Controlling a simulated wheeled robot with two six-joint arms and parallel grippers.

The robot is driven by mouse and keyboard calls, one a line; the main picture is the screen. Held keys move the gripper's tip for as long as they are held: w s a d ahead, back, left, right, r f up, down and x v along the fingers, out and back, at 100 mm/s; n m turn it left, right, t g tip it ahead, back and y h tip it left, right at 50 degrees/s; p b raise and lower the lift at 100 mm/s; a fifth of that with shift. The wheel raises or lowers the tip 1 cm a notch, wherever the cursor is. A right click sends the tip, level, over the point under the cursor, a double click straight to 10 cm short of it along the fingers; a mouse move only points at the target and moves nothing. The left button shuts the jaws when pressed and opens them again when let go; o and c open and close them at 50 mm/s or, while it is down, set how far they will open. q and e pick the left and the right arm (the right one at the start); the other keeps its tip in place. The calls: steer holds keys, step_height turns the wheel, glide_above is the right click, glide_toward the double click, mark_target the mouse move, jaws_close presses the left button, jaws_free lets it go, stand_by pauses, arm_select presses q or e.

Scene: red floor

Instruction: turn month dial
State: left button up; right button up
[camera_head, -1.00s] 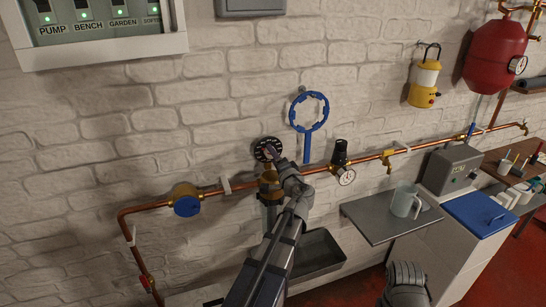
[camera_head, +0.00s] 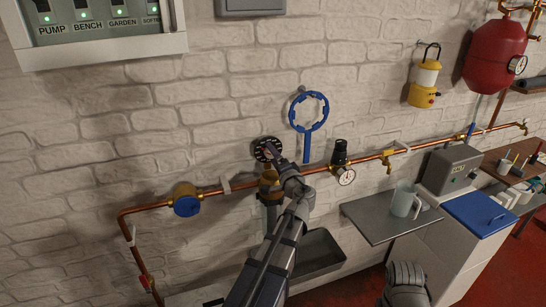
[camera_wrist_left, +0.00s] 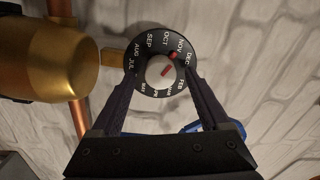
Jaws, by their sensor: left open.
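The month dial (camera_head: 267,149) is a round black disc with white month names, on the brick wall above the copper pipe. In the left wrist view the dial (camera_wrist_left: 162,38) has a pale grey centre knob with a red mark, and another red mark sits near NOV. My left gripper (camera_head: 275,158) is at the dial in the head view. In the left wrist view the left gripper (camera_wrist_left: 163,82) is open, with one finger at each side of the dial's lower part. I cannot tell if the fingers touch it.
A brass fitting (camera_wrist_left: 42,58) is close left of the dial in the wrist view. A blue ring wrench (camera_head: 308,128) hangs right of the dial. A gauge (camera_head: 345,177), a grey shelf (camera_head: 375,222) and a glass jug (camera_head: 403,201) stand further right.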

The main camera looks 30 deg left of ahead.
arm_select(q)
steer(key=v, duration=0.7)
steer(key=shift+s, duration=0.1)
steer(key=s+d+f+n+g+h, duration=0.1)
steer(key=s+d+f+g+h, duration=0.3)
steer(key=d+f, duration=0.35)
steer(key=s+d+f+n+g+h, duration=0.2)
steer(key=s+d+f+g+h, duration=0.1)
steer(key=s+d+f, duration=0.5)
steer(key=s+d+f+m+g+h, duration=0.1)
steer(key=s+d+f+g+h, duration=0.1)
steer(key=s+d, duration=0.3)
steer(key=s+d+f+m+g+h, duration=0.1)
steer(key=s+d+f+h, duration=0.3)
steer(key=d, duration=0.5)
steer(key=shift+s+d+f+g, duration=0.2)
steer(key=shift+s+f+g, duration=0.2)
steer(key=shift+g, duration=0.4)
